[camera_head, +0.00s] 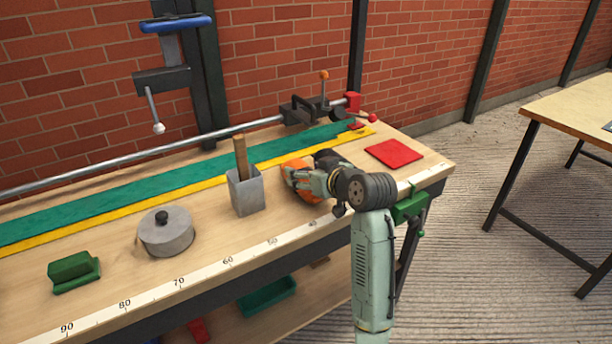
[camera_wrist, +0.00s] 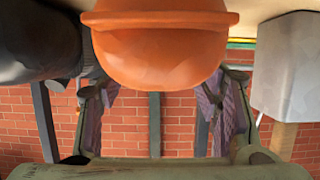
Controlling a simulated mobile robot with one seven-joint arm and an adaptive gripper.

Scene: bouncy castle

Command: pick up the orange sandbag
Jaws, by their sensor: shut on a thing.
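The orange sandbag (camera_head: 299,166) is at the workbench's right half, just right of the grey square holder. My gripper (camera_head: 312,183) reaches it from the front right and covers part of it. In the wrist view the sandbag (camera_wrist: 160,50) fills the top middle as a rounded orange body with a seam-like rim. My gripper's fingers (camera_wrist: 162,92) stand on either side of it, and the gripper is shut on it. Whether its underside touches the bench is hard to tell.
A dark object (camera_head: 328,160) is close behind my gripper. The grey holder (camera_head: 246,192) with a wooden handle stands left of it, with a lidded grey pot (camera_head: 166,234) farther left. A red square (camera_head: 394,153) lies to the right. A brick wall (camera_head: 280,55) runs behind the bench.

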